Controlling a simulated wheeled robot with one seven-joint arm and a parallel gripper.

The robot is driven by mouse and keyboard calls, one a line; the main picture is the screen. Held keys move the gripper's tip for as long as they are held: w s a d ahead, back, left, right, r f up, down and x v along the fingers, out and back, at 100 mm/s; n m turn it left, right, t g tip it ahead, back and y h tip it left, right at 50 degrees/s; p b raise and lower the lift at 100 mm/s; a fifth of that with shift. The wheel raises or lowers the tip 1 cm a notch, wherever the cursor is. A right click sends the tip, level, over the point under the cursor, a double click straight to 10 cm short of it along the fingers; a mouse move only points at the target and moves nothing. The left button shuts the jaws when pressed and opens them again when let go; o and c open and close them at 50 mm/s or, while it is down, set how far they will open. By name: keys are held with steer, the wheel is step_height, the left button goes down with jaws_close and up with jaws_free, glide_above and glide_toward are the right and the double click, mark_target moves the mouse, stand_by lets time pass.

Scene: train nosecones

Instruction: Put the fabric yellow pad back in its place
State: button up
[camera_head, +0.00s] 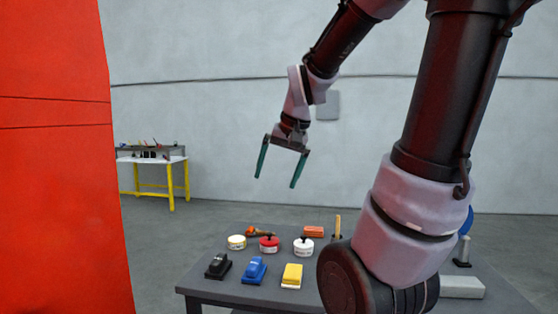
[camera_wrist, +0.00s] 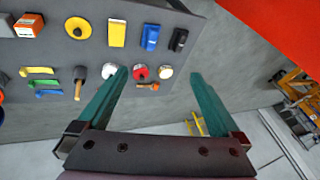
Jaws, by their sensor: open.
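Several yellow things lie on the dark grey table (camera_head: 215,287), and I cannot tell which is the fabric pad. A round yellow disc (camera_wrist: 79,28) with a dark centre lies near the table's edge in the wrist view; I cannot make it out in the head view. A yellow block (camera_head: 292,276) is at the front, also in the wrist view (camera_wrist: 117,33). A small round white-and-yellow piece (camera_head: 236,242) is at the back left. My gripper (camera_head: 275,182) is open and empty, high above the table's far side, fingers pointing down; both fingers show in the wrist view (camera_wrist: 158,74).
Blue (camera_head: 254,270) and black (camera_head: 218,266) blocks are left of the yellow block. Red (camera_head: 269,244) and white (camera_head: 304,246) round pieces stand behind. A large red surface (camera_head: 60,160) fills the left. A yellow-legged workbench (camera_head: 153,165) stands far back.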

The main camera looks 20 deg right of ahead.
steer(key=s+a+r+n+t, duration=0.1)
steer(key=s+a+r+t, duration=0.1)
steer(key=s+r, duration=0.3)
steer(key=s+a, duration=0.1)
steer(key=s, duration=0.2)
steer(key=shift+s+a+y, duration=0.15)
steer(key=shift+s+y, duration=0.15)
